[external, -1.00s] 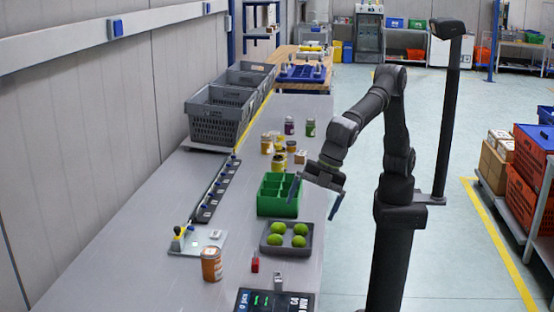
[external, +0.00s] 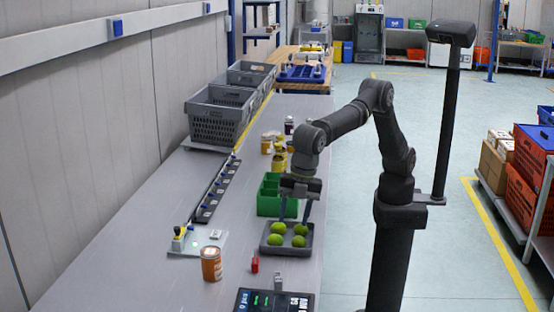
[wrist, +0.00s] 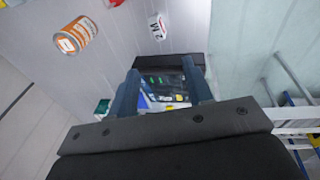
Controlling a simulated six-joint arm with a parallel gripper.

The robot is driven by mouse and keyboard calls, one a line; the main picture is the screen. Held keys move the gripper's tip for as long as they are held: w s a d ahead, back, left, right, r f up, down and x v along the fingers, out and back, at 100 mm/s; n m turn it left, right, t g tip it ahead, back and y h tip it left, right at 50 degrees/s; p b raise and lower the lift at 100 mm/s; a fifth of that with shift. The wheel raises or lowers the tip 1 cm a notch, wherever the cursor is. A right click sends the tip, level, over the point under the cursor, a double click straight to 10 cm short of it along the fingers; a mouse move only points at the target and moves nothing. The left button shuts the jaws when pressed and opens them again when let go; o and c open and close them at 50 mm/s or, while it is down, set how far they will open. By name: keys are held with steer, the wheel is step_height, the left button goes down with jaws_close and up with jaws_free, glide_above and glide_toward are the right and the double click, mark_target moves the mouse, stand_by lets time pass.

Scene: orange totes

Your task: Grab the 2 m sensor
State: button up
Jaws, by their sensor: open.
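The 2 m sensor is a small white block (wrist: 157,27) with "2 M" in dark print in the wrist view. In the external view it is a small grey-white block (external: 278,281) near the front of the table, right beside the dark display panel. My gripper (external: 295,214) points down over the tray of green limes, apart from the sensor and farther along the table. In the wrist view my gripper (wrist: 162,84) has its two fingers spread with nothing held, and the sensor lies beyond the fingertips, above them in the picture.
The dark display panel (external: 256,300) also shows between the fingers. An orange-labelled can (external: 211,264) and a red block (external: 255,265) stand left of the sensor. The lime tray (external: 264,250) and green bin (external: 267,207) lie behind. Bare table surrounds the can.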

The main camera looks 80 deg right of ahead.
steer(key=w+f+n+g, duration=0.1)
steer(key=w+f+g, duration=0.1)
steer(key=w, duration=0.2)
glide_toward(278, 276)
steer(key=f, duration=0.5)
steer(key=shift+s+a+f, duration=0.15)
steer(key=shift+s, duration=0.1)
steer(key=shift+w+a+f, duration=0.1)
steer(key=shift+a+f, duration=0.05)
steer(key=shift+f, duration=0.7)
steer(key=shift+a+f, duration=0.2)
steer(key=shift+f, duration=0.7)
steer(key=shift+w+a+f, duration=0.1)
steer(key=shift+a+f, duration=0.05)
steer(key=shift+f, duration=0.7)
jaws_close()
